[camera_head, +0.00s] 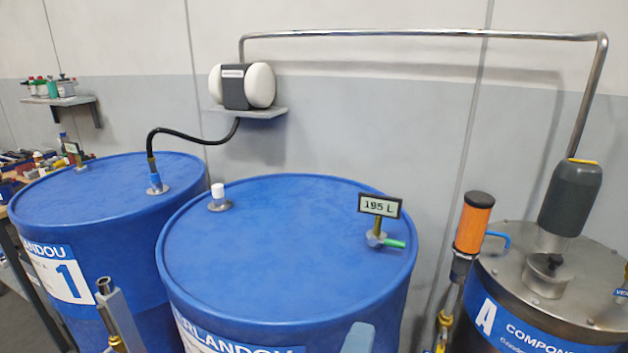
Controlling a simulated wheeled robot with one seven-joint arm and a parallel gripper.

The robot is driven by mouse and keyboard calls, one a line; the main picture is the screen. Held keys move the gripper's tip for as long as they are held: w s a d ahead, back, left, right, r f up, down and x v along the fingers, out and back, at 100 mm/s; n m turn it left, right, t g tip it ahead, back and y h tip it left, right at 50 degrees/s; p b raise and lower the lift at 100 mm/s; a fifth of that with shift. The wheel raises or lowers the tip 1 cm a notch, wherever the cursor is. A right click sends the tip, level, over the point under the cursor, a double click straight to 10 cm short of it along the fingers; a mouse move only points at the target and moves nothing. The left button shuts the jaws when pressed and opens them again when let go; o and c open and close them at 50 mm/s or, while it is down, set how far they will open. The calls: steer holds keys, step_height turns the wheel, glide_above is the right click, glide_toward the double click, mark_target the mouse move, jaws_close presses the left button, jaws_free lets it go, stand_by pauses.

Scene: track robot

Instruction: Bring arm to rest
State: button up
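My gripper does not show in the head view, and I cannot make out its fingers anywhere. A small pale grey-blue piece (360,338) rises into the bottom edge in front of the middle drum; I cannot tell what it belongs to. Two large blue drums stand side by side: the left drum (105,190), labelled 1, and the middle drum (285,245). The middle drum carries a white cap (218,192) and a small display (380,206) reading 195 L. A black hose (190,137) runs from the left drum's blue fitting to a white-and-dark pump (242,87).
A steel drum (520,290), marked A, stands at right with a dark grey motor (571,198) on its lid. An orange cylinder (474,222) stands upright beside it. A wall shelf (62,100) holds small bottles. A metal pipe (420,34) crosses above. The middle drum's top is mostly clear.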

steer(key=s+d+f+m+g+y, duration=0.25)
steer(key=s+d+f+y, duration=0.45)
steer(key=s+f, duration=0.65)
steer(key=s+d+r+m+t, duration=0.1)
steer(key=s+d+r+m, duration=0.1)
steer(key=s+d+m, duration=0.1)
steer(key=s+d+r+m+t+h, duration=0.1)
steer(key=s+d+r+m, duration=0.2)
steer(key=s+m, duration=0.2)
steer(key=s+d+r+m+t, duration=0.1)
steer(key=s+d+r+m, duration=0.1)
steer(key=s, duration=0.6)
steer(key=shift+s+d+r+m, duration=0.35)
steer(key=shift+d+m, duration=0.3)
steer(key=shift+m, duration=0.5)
